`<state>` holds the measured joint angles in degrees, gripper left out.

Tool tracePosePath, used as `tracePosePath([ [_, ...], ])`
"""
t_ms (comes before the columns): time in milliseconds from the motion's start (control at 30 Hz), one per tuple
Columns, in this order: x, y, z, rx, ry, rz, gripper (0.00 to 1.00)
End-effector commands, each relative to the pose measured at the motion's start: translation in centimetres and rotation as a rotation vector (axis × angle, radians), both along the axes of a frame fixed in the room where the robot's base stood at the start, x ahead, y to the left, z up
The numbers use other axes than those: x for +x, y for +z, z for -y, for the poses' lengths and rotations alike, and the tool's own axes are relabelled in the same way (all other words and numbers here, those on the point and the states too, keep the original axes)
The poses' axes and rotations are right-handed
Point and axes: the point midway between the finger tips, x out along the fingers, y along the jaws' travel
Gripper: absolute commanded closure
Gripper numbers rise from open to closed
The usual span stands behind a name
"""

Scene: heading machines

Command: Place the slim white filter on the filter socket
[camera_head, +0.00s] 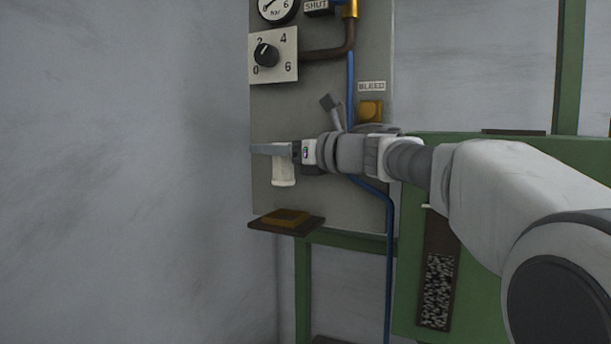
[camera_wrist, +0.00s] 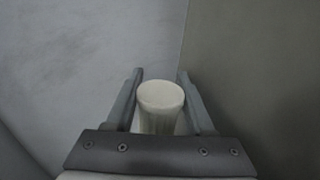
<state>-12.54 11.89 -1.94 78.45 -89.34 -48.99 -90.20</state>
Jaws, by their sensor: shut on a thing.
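The slim white filter (camera_head: 284,172) is a pale upright cylinder with a wider rim at its lower end. My gripper (camera_head: 268,150) is shut on its upper part and holds it in front of the grey panel. In the wrist view the filter's round end (camera_wrist: 160,95) shows between the two fingers of my gripper (camera_wrist: 160,77). I cannot tell whether this block is the filter socket; no other socket is clear.
The grey panel (camera_head: 320,205) carries a gauge (camera_head: 277,8), a black dial (camera_head: 266,54), a brown pipe (camera_head: 330,53) and an orange knob (camera_head: 371,110). A blue hose (camera_head: 388,260) runs down beside it. A green frame stands right.

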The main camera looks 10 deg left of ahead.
Motion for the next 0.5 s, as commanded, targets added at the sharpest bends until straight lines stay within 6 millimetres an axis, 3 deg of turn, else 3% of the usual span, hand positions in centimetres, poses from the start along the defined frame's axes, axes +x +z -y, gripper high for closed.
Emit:
tracePosePath([
  [100, -0.1, -2.0, 0.0, 0.001, 0.0, -0.003, 1.0],
  [267, -0.1, -3.2, 0.0, 0.001, 0.0, -0.001, 1.0],
  [500, -0.1, -6.5, 0.0, -0.001, -0.001, -0.003, 1.0],
])
